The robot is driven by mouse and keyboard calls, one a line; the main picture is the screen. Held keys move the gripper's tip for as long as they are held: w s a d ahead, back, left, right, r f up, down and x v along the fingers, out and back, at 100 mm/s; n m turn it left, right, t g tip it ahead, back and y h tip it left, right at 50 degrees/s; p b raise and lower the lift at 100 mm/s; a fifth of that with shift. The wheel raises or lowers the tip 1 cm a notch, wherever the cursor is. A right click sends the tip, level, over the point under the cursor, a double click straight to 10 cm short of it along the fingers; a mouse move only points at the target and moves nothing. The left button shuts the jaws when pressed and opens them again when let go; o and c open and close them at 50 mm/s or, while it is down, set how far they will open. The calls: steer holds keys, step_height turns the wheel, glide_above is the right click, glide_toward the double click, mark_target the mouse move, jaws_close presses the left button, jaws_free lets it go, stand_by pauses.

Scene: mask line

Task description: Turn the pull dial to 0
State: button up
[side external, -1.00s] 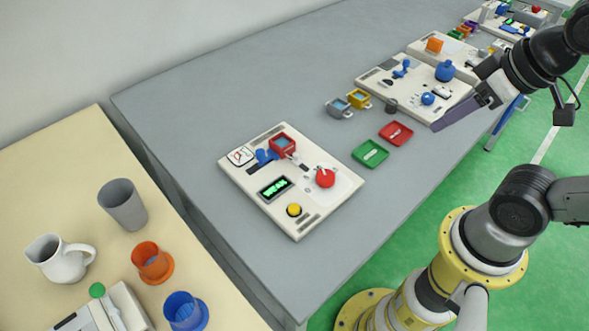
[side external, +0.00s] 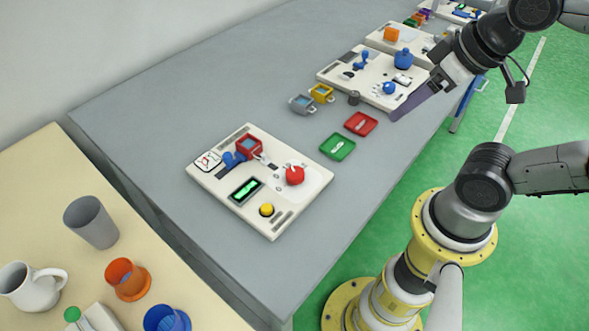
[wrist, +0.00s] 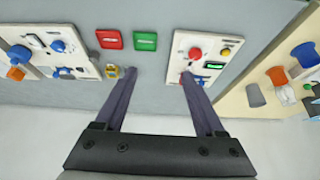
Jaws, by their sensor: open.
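A red round knob (side external: 294,175) with a pale pointer sits on a white marked plate on the near cream board (side external: 228,186); it appears to be the pull dial, but its reading is too small to tell. In the wrist view the red knob (wrist: 195,53) is on the board beyond the right finger. My gripper (wrist: 160,74) is open and empty, its two purple fingers wide apart. In the side view my gripper (side external: 393,117) hangs at the right, beside the red tray and well apart from the knob.
The near board also has a green display (side external: 246,191), a yellow button (side external: 267,209) and a red box (side external: 249,146). Green (side external: 338,146) and red (side external: 361,123) trays and small cups lie beyond it. Another board (side external: 340,72) stands farther back. The beige table (side external: 50,190) holds cups and a mug.

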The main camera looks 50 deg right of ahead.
steer(key=shift+o, duration=0.3)
steer(key=shift+m, duration=0.4)
steer(key=m+g, duration=0.6)
glide_above(295, 172)
step_height(295, 172, down, 6)
step_height(295, 172, down, 13)
steer(key=shift+f, duration=0.1)
jaws_close()
steer(key=shift+n, duration=0.3)
